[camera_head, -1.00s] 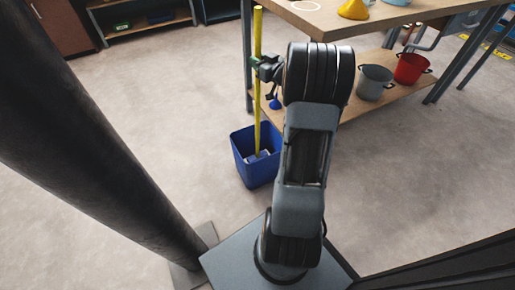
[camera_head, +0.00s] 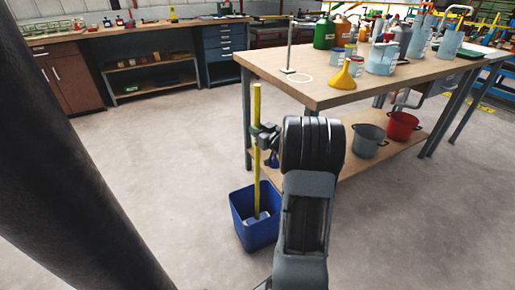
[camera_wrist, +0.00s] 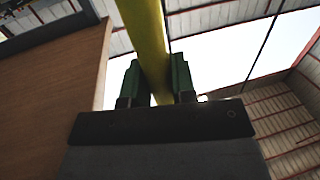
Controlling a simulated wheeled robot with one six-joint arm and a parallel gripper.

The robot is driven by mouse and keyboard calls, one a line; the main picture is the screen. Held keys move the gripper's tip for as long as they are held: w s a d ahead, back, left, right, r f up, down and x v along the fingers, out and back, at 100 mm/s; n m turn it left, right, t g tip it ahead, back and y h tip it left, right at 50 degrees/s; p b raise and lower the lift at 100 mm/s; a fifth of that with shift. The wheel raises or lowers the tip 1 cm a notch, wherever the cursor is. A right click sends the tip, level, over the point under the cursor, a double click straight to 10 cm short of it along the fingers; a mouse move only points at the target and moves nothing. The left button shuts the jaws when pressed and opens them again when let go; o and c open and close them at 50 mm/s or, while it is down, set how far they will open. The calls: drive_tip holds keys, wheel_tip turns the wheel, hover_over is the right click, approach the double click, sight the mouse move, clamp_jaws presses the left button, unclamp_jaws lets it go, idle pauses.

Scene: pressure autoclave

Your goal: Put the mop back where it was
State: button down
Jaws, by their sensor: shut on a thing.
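The mop's yellow handle (camera_head: 257,180) stands nearly upright in the head view, its lower end inside a blue bucket (camera_head: 256,236) on the floor. The mop's head is mostly hidden by the bucket walls; a pale patch shows inside. My gripper (camera_head: 259,138) is shut on the handle at its upper part, with a short length of handle above the jaws. In the wrist view the green fingers (camera_wrist: 160,82) lie on either side of the yellow handle (camera_wrist: 146,35).
A wooden workbench (camera_head: 290,75) stands just right of the handle, with a yellow funnel (camera_head: 345,75) and several bottles on it. A grey pot (camera_head: 368,141) and a red pot (camera_head: 402,126) sit on its lower shelf. The floor to the left (camera_head: 165,170) is clear.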

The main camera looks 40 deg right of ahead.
drive_tip(key=shift+f+b, duration=1)
drive_tip(key=shift+f, duration=1.75)
drive_tip(key=c, duration=0.9)
unclamp_jaws()
drive_tip(key=shift+c, duration=0.2)
